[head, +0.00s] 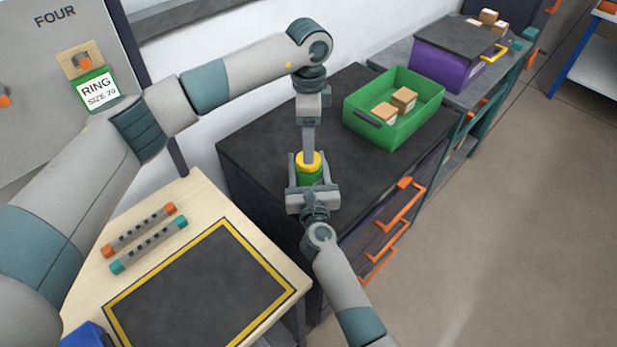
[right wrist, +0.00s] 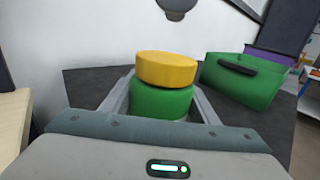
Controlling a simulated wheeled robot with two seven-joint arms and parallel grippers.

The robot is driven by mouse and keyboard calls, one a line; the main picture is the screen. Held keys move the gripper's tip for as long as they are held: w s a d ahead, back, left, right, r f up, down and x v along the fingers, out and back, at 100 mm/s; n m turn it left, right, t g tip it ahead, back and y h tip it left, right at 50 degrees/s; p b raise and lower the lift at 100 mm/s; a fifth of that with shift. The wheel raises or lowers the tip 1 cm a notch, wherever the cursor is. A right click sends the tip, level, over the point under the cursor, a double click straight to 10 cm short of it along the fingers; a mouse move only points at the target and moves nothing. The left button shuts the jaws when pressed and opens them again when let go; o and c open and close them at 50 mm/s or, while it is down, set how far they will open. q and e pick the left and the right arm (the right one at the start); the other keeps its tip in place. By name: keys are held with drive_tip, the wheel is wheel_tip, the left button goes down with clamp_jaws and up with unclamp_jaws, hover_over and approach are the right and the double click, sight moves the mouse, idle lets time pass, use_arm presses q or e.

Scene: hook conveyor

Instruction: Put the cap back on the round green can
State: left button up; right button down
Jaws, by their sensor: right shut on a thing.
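The round green can (head: 310,175) stands upright on the dark bench top. The yellow cap (head: 308,159) sits at its top; in the right wrist view the yellow cap (right wrist: 167,69) looks slightly tilted and offset over the green can (right wrist: 160,102). I cannot tell if it is fully seated. My right gripper (head: 312,181) is shut around the can, one finger on each side. My left gripper (head: 308,142) points down just above or behind the cap in the head view. Its fingers are edge-on, so their opening and any contact with the cap cannot be told.
A green bin (head: 362,128) with small boxes stands right of the can on the dark bench (head: 250,150). A purple bin (head: 445,68) is beyond it. A wooden table (head: 195,190) with a framed black mat and two grey bars is at lower left.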

sight(308, 175)
use_arm(q)
drive_tip(key=shift+f, duration=2.7)
drive_tip(key=shift+c, duration=0.6)
